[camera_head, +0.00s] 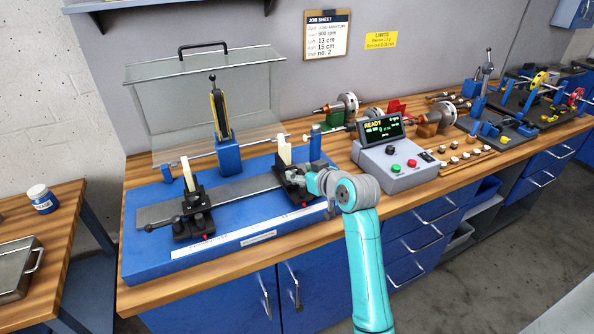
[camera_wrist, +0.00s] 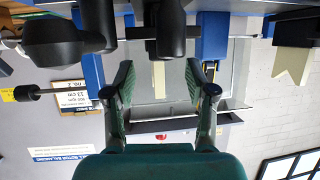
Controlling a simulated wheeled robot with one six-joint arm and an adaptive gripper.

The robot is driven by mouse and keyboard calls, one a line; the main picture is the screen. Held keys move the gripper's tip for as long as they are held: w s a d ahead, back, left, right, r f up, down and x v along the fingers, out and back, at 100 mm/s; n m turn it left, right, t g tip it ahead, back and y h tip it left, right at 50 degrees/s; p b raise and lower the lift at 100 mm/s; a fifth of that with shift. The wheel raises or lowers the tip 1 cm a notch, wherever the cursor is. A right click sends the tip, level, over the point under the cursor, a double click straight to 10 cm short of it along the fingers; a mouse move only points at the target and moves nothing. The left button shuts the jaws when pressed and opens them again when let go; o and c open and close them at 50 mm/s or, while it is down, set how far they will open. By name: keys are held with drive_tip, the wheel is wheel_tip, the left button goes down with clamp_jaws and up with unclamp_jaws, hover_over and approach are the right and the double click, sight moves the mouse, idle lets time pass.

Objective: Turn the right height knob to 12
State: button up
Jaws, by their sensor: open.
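The balancing machine's blue base (camera_head: 245,232) carries a left support (camera_head: 192,215) and a right support (camera_head: 290,177), each dark with a cream upright plate. My gripper (camera_head: 314,181) is close to the right support in the head view and hides part of it. In the wrist view, which looks upside down, my gripper (camera_wrist: 158,75) has its two green-padded fingers spread, with nothing held between them. A dark rounded knob-like part (camera_wrist: 170,30) is just above the gap between the fingers. I cannot tell whether it is the right height knob; no height reading is legible.
A grey control box (camera_head: 398,163) with a lit display stands right of the machine. A clear guard (camera_head: 215,95) is raised behind it. A job sheet (camera_head: 326,36) hangs on the wall. In the wrist view, a black ball-ended lever (camera_wrist: 38,92) is left of the fingers.

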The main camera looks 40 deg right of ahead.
sight(294, 170)
drive_tip(key=shift+x, duration=1.75)
clamp_jaws()
